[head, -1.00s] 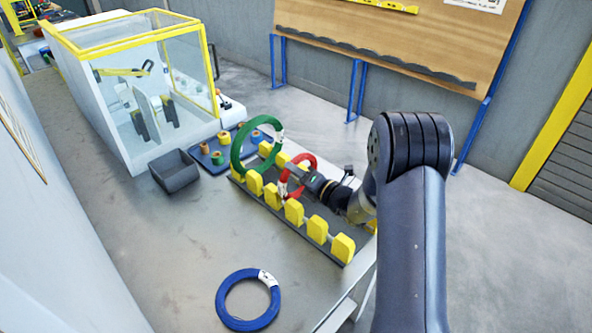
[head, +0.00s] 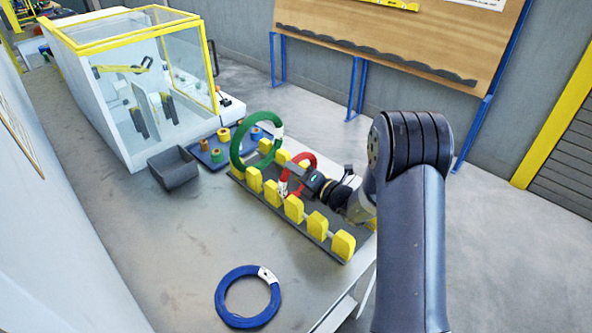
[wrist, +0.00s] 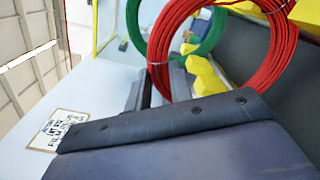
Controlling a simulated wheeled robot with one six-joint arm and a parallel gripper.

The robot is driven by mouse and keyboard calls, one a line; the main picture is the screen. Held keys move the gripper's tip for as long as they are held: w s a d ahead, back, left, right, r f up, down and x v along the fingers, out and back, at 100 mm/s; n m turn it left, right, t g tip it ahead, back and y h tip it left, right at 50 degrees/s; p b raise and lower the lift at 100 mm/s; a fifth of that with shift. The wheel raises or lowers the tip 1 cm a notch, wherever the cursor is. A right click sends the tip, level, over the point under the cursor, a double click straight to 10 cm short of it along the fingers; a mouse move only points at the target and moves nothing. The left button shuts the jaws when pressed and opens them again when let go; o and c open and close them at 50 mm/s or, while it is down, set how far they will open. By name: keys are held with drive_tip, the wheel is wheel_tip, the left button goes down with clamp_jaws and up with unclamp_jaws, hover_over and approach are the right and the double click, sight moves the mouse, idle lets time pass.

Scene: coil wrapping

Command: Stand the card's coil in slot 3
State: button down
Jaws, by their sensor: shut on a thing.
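The red coil (head: 284,184) is upright at the yellow-post rack (head: 325,262), right of the green coil. My gripper (head: 303,179) is shut on the red coil from the right. In the wrist view, the fingers (wrist: 160,85) meet the lower left part of the red coil (wrist: 273,70). Whether its bottom touches the rack base is hidden. The green coil (head: 236,158) stands upright between posts near the rack's far left end. The blue coil (head: 222,300) lies flat on the table. A card with handwriting (wrist: 55,130) shows in the wrist view, too blurred to read.
A dark grey bin (head: 175,170) and a tray with small spools (head: 217,157) sit left of the rack. A yellow-framed clear enclosure (head: 150,95) stands behind them. The table (head: 170,240) is bare between the bin and the blue coil.

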drive_tip(key=shift+f+b, duration=0.3)
drive_tip(key=c, duration=1.2)
unclamp_jaws()
drive_tip(key=shift+f, duration=0.1)
drive_tip(key=b+v, duration=0.1)
drive_tip(key=v, duration=0.9)
drive_tip(key=shift+s+d+b, duration=0.25)
drive_tip(key=shift+b, duration=0.05)
drive_tip(key=shift+w+a, duration=0.1)
drive_tip(key=x, duration=0.3)
drive_tip(key=p+x, duration=0.1)
drive_tip(key=x, duration=0.3)
drive_tip(key=r+p+x, duration=0.1)
drive_tip(key=x, duration=0.2)
drive_tip(key=shift+w+a, duration=0.15)
